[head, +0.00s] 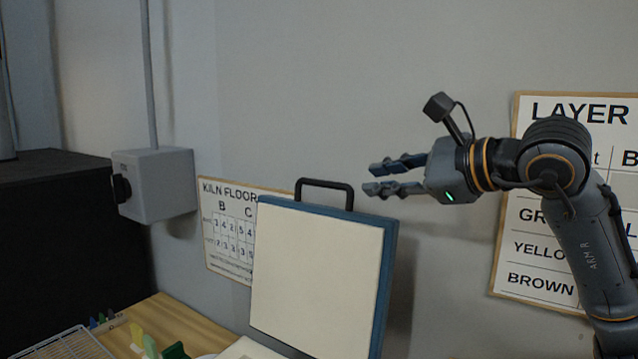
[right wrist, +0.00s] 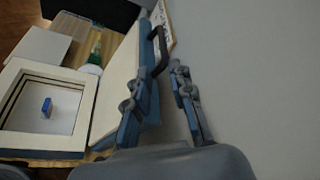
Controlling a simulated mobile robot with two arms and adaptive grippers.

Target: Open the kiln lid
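The kiln lid (head: 318,275) stands raised, close to upright, with its cream inner face showing and a blue edge on the right. Its dark handle (head: 325,184) is at the top edge. In the right wrist view the lid (right wrist: 118,80) stands beside the open kiln (right wrist: 85,105), and a small blue piece (right wrist: 46,107) lies in the chamber. My right gripper (head: 369,179) is open and empty, just right of the handle and apart from it. The handle (right wrist: 159,50) also shows beyond its fingertips (right wrist: 156,70). My left gripper is not in view.
A grey switch box (head: 157,184) and a kiln floor chart (head: 228,230) are on the wall at left. A layer chart (head: 535,245) hangs behind my right arm. A wooden table (head: 165,318) holds a wire rack (head: 65,347) and small coloured pieces.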

